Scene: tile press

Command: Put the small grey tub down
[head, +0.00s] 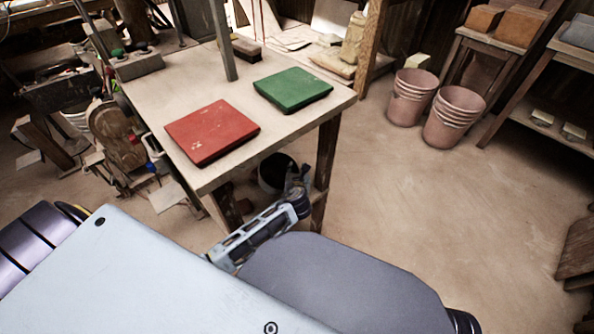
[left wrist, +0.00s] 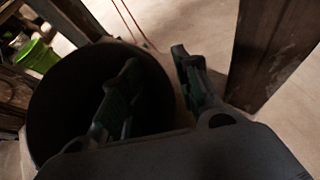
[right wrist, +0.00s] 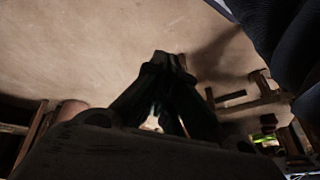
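The small grey tub (head: 272,174) is under the near edge of the work table, partly hidden by the tabletop and my left gripper. Its dark round opening fills much of the left wrist view (left wrist: 62,92). My left gripper (head: 297,175) is at the tub's right side. In the left wrist view the fingers (left wrist: 158,82) are apart, one over the tub's opening and the other outside its right rim. Whether either finger touches the wall is too dark to tell.
The table (head: 180,88) carries a red tile (head: 212,132) and a green tile (head: 292,89). A table leg (head: 325,165) stands close right of the left gripper. Stacked pink buckets (head: 412,97) stand at the back right.

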